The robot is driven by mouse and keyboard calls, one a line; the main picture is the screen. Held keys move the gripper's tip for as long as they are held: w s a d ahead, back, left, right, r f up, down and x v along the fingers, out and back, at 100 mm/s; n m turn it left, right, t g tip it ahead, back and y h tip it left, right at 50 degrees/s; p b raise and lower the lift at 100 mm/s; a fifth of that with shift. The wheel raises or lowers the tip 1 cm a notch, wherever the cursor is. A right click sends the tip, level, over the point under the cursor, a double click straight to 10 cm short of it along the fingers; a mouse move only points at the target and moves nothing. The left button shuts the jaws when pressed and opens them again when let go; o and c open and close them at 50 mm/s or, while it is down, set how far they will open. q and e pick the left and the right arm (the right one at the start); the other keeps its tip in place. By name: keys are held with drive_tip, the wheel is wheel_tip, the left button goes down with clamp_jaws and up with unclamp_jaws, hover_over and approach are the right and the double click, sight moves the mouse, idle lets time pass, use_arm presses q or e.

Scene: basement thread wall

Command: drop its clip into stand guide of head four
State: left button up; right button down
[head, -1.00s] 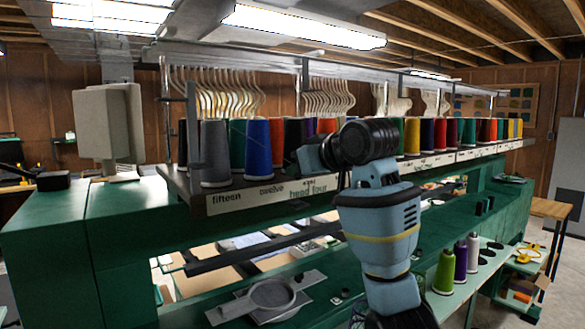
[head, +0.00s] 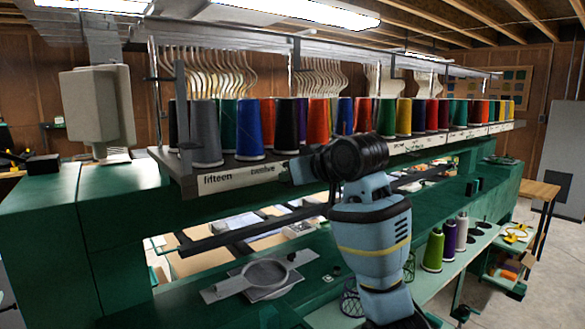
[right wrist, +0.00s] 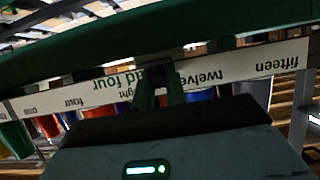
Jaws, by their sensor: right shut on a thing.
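My right gripper (head: 300,170) is at the front edge of the thread rack, in front of the label strip just right of "twelve". It is shut on a small dark piece, taken as the clip, mostly hidden and hard to make out. In the right wrist view, which is upside down, my right gripper (right wrist: 160,88) points at the "head four" label (right wrist: 128,80), which it partly covers. The head four label is hidden behind the gripper in the head view. I cannot make out the stand guide. My left gripper is not in view.
Thread cones stand in a row on the rack (head: 215,184), close above the gripper, including a blue cone (head: 249,130) and a black cone (head: 286,126). Wire hooks hang above. A grey round hoop (head: 265,272) lies on the green table below. Green, purple and white spools stand lower right.

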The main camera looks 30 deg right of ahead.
drive_tip(key=shift+a+f, duration=0.1)
drive_tip(key=shift+f, duration=0.55)
drive_tip(key=c, duration=1.3)
unclamp_jaws()
drive_tip(key=shift+c, duration=0.2)
drive_tip(key=shift+s, duration=0.1)
drive_tip(key=r+v, duration=0.1)
drive_tip(key=v, duration=0.7)
